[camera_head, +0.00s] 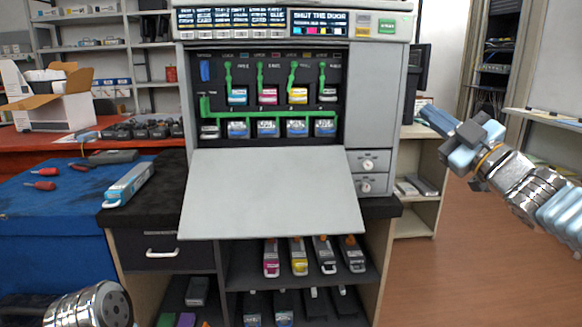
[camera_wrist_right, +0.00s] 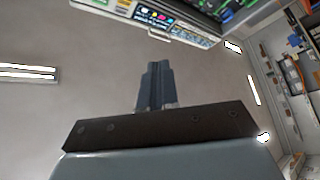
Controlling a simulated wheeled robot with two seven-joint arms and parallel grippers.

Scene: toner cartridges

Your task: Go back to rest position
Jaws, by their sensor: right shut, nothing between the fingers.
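My right gripper (camera_head: 438,121) is raised at the right of the head view, to the right of the printer and apart from it. Its fingers are closed together with nothing between them, as the right wrist view (camera_wrist_right: 154,86) also shows. My left arm shows only as a metal link at the bottom left of the head view; its gripper is out of view. The grey printer (camera_head: 375,95) stands in the middle with its front door (camera_head: 270,195) folded down. Several toner cartridges sit in its slots behind green levers.
A cartridge (camera_head: 128,185) lies on the dark counter left of the printer. Several cartridges stand on the shelf (camera_head: 340,275) below. A blue table (camera_head: 50,215) with red screwdrivers and a cardboard box (camera_head: 60,100) are at the left. The floor (camera_head: 450,275) at the right is clear.

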